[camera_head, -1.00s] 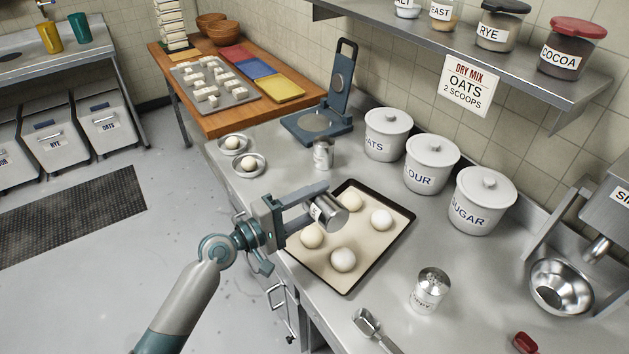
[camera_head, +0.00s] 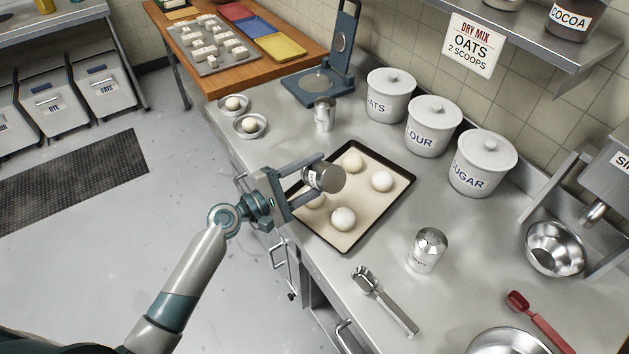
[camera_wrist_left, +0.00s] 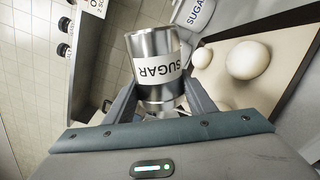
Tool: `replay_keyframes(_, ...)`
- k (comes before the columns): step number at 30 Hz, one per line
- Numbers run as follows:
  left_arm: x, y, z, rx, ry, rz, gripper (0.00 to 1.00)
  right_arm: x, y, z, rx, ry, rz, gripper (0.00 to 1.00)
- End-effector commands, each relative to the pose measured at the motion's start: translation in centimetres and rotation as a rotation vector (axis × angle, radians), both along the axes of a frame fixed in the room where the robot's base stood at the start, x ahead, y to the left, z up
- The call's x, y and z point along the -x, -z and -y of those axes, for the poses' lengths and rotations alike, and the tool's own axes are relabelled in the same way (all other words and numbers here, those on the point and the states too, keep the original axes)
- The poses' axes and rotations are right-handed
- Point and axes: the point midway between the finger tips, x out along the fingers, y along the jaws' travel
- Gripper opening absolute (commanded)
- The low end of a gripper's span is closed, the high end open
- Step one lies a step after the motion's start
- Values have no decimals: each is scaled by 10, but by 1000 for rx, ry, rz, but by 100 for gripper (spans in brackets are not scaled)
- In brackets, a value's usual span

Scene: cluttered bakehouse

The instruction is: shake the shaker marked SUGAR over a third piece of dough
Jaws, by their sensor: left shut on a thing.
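My left gripper (camera_head: 310,178) is shut on the metal shaker (camera_head: 327,178) and holds it above the left part of the baking tray (camera_head: 392,208). The shaker is tipped over, its darker end toward the right. In the left wrist view the shaker (camera_wrist_left: 155,45) shows its SUGAR label between the fingers. On the tray are several pale dough balls: one at the back (camera_head: 353,163), one at the right (camera_head: 382,181), one at the front (camera_head: 343,218), and one at the left (camera_head: 314,201), partly hidden under the shaker and gripper. My right gripper is out of view.
A second shaker (camera_head: 427,250) stands right of the tray; another metal container (camera_head: 325,114) stands behind it. A scoop (camera_head: 385,300) lies in front. White canisters (camera_head: 482,163) line the wall. Two small tins (camera_head: 250,125) hold dough at the back left. A steel bowl (camera_head: 556,248) is at right.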

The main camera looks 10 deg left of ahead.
Motion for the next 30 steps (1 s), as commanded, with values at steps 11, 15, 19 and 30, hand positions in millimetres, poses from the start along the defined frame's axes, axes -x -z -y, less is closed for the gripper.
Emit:
replay_keyframes(11, 0, -52, 0, -470, 2, 449, 22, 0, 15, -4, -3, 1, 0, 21)
replay_keyframes(15, 0, -68, 0, -621, 1, 590, 22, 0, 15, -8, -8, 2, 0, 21)
replay_keyframes(19, 0, -71, 0, -653, -1, 619, 22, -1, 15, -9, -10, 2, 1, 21)
replay_keyframes(30, -1, -71, -1, -667, -1, 630, 22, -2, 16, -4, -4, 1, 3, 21)
